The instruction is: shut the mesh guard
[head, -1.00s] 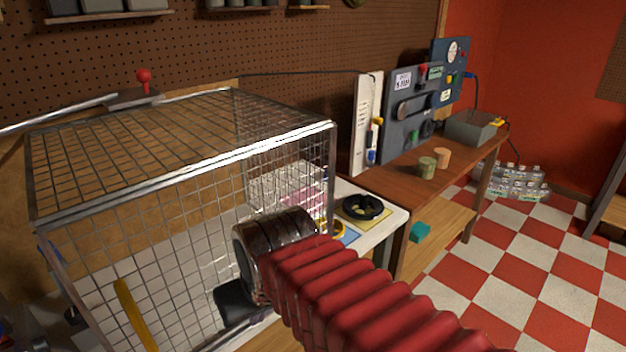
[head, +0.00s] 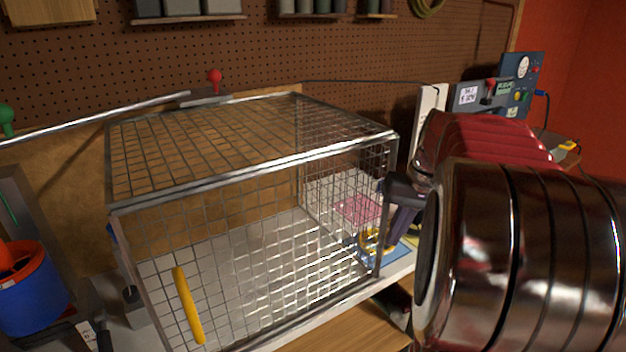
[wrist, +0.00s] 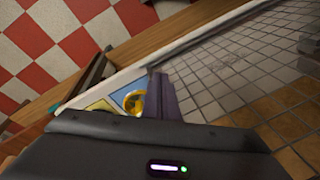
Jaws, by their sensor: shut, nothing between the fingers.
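The mesh guard (head: 250,165) is a wire cage with a bright metal frame on the bench. Its front mesh side carries a long yellow handle (head: 188,305), at the lower left. I cannot tell whether any side of the cage stands ajar. My gripper (head: 393,232) is at the right front corner of the cage, partly hidden by my arm, far from the yellow handle. In the wrist view its purple fingers (wrist: 161,92) are together and empty. Whether they touch the frame is unclear.
A metal bar (head: 95,118) runs beside the cage's upper left, near a red knob (head: 214,76). A blue bucket (head: 35,290) stands at the left. A yellow ring (wrist: 135,102) lies by my fingers. A pegboard wall (head: 250,50) closes the back.

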